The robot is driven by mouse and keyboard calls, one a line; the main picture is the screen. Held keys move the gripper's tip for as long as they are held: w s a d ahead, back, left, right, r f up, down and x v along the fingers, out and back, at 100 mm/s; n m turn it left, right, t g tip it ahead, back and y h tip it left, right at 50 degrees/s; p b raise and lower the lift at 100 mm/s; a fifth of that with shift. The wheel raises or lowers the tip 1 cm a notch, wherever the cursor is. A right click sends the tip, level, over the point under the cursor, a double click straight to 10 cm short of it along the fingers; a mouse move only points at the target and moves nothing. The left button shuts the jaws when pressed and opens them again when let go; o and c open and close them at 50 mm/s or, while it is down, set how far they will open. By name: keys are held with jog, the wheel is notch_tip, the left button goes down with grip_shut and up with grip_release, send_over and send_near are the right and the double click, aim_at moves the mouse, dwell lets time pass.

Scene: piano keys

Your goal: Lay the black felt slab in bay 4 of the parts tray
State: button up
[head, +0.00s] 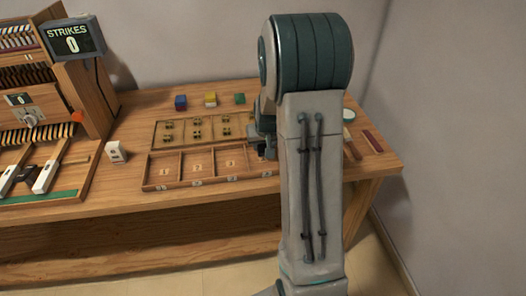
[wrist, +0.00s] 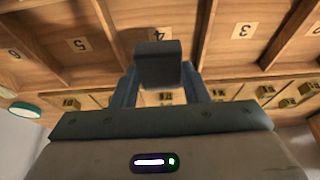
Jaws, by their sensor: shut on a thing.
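The parts tray (head: 220,181) lies along the front of the wooden bench, with bays 1, 2 and 3 showing in the head view; my arm hides the bays to their right. In the wrist view the tray floor (wrist: 115,45) shows labels 3 to 6. My gripper (wrist: 160,82) is shut on the black felt slab (wrist: 158,62). The slab appears in front of bay 4, just below its label in the picture; its height above the floor cannot be told. In the head view my gripper (head: 264,150) is mostly hidden behind my arm.
A second tray (head: 153,136) with small brass pieces lies behind. Blue (head: 180,102), yellow (head: 210,99) and green (head: 239,98) blocks stand at the back. A red strip (head: 373,140) and a round dish (head: 348,115) are right. A piano mechanism (head: 50,100) is left.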

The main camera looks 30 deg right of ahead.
aim_at(263, 153)
jog(key=shift+w+f, duration=0.1)
jog(key=shift+f, duration=1.95)
jog(key=shift+f, duration=0.2)
jog(key=o, duration=0.9)
jog(key=shift+o, duration=0.2)
jog(key=shift+r, duration=0.1)
